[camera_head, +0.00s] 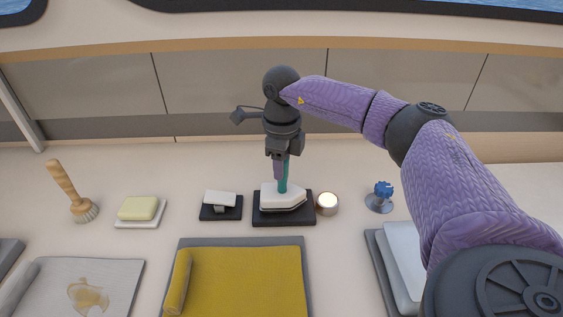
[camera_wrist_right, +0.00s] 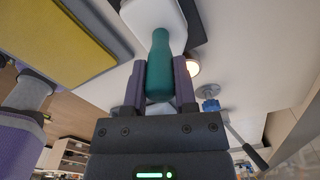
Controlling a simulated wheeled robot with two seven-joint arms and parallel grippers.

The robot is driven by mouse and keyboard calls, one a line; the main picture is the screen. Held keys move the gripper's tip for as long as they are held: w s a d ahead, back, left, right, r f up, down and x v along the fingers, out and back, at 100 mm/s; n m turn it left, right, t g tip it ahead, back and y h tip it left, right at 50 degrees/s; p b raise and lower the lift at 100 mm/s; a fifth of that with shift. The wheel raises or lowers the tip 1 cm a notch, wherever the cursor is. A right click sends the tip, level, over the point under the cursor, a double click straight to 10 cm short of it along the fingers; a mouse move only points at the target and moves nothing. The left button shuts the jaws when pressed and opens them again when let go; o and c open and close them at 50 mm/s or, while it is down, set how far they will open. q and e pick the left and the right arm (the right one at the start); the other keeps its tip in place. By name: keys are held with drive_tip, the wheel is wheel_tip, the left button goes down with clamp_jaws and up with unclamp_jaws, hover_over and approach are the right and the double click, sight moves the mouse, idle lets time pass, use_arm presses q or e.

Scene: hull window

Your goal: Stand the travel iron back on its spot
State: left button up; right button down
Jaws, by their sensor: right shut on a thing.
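The travel iron (camera_head: 282,196) has a white body and a teal upright handle. It is over the dark square pad (camera_head: 268,220) near the middle of the counter, lying flat and level. I cannot tell whether its base touches the pad or hovers just above it. My right gripper (camera_head: 281,174) points down from above and is shut on the teal handle. In the right wrist view, the teal handle (camera_wrist_right: 159,65) sits between the two purple fingers, with the white body beyond it. My left gripper is not in the head view.
A lit candle (camera_head: 327,203) stands close to the right of the pad. A blue-knobbed item (camera_head: 380,196) is further right. A small dark stand with white pieces (camera_head: 220,204), a soap dish (camera_head: 140,211) and a brush (camera_head: 75,190) are left. A yellow cloth (camera_head: 240,281) lies in front.

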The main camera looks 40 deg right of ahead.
drive_tip(key=shift+f, duration=0.5)
drive_tip(key=shift+c, duration=1.6)
unclamp_jaws()
wheel_tip(320, 180, up, 8)
drive_tip(key=p, duration=0.7)
drive_tip(key=shift+r, duration=0.15)
